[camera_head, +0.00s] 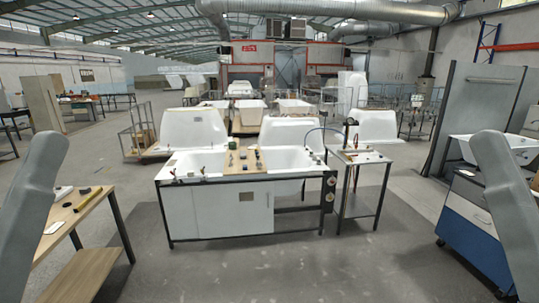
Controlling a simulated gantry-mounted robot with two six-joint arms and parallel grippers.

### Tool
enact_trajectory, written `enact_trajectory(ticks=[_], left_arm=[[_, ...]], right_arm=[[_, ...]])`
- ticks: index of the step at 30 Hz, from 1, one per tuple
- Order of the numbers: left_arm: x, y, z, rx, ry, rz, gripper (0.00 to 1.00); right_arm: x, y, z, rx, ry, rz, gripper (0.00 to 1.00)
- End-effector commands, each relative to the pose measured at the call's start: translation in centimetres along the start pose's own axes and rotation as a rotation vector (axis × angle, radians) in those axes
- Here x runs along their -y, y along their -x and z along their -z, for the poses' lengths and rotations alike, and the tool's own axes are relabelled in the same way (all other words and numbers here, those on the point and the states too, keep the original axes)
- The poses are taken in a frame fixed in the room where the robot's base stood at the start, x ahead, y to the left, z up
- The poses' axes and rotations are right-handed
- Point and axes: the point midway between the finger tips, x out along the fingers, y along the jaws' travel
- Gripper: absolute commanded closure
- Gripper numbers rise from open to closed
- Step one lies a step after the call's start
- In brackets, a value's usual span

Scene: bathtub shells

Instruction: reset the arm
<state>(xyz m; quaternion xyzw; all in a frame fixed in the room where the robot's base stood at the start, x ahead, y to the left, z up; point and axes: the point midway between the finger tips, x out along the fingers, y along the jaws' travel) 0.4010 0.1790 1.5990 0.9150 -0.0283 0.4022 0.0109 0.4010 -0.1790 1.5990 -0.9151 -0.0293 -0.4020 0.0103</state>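My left arm (36,215) shows as a grey link standing up at the left edge. My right arm (507,205) shows as a grey link standing up at the right edge. Neither gripper is in the picture, so I cannot see whether they hold anything.
A white bathtub unit (222,208) on a dark frame stands ahead, a board with small items across it. A small metal stand (362,185) adjoins its right. A wooden table (75,220) is at left, a blue and white cabinet (470,228) at right. Grey floor in front is clear.

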Motion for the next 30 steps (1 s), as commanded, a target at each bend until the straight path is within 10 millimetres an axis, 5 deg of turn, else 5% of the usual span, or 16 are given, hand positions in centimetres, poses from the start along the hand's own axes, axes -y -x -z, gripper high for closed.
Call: enact_trajectory(ticks=[1,9,15,23,30], left_arm=[[0.0,-3.3,3.0,0.001,0.0,0.0,0.13],[0.1,-12.8,11.8,0.001,0.0,0.0,0.13],[0.1,-16.8,15.4,0.002,0.0,0.0,0.13],[0.1,-16.8,15.3,0.002,0.0,0.0,0.13],[0.1,-12.3,11.2,0.002,0.0,0.0,0.13]], right_arm=[[0.0,-3.3,3.0,0.0,0.0,-0.001,0.27],[-0.1,-12.8,11.7,0.001,0.0,-0.002,0.27],[-0.2,-16.8,15.4,0.002,0.0,-0.002,0.27],[-0.2,-16.8,15.3,0.002,0.0,-0.002,0.27],[-0.1,-12.3,11.2,0.002,0.0,-0.002,0.27]])
